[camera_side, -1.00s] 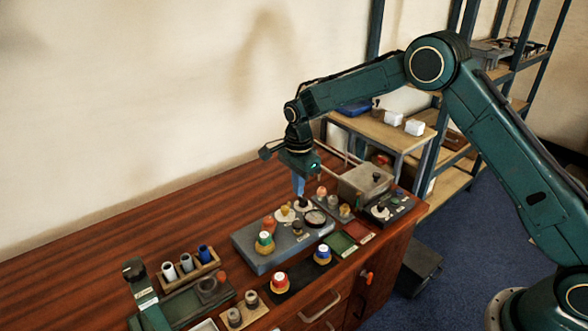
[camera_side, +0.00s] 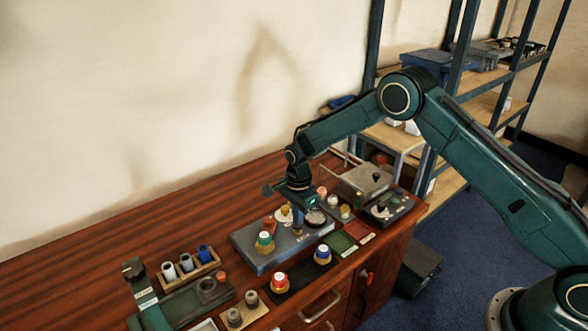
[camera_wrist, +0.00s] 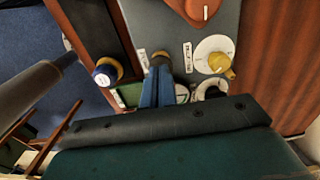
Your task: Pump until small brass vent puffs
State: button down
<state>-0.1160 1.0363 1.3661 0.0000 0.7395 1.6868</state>
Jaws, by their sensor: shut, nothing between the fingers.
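My gripper (camera_side: 297,226) is shut and points down over the grey manifold panel (camera_side: 258,262). In the wrist view its blue fingers (camera_wrist: 157,80) are together, with their tips at or just over a small brownish, round-topped post (camera_wrist: 161,58). I cannot tell whether they touch it. A yellow knob on a white dial (camera_wrist: 215,55) stands beside the post; it also shows in the side view (camera_side: 284,214). A round gauge (camera_side: 316,217) is right of my gripper. I cannot tell which fitting is the small brass vent, and no puff shows.
A green-topped knob (camera_side: 265,241) stands on the panel. Red-topped (camera_side: 279,282) and blue-topped (camera_side: 323,254) knobs stand in front. A grey box (camera_side: 362,182) and a dark control unit (camera_side: 387,210) are at the right. A rack of cylinders (camera_side: 188,268) is at the left. Bare wood lies behind.

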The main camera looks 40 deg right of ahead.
jog(key=shift+f, duration=1)
jog(key=shift+s+f, duration=0.1)
jog(key=shift+f, duration=0.05)
dwell(0.4)
notch_tip(320, 180, up, 15)
jog(key=shift+f, duration=0.2)
dwell(0.7)
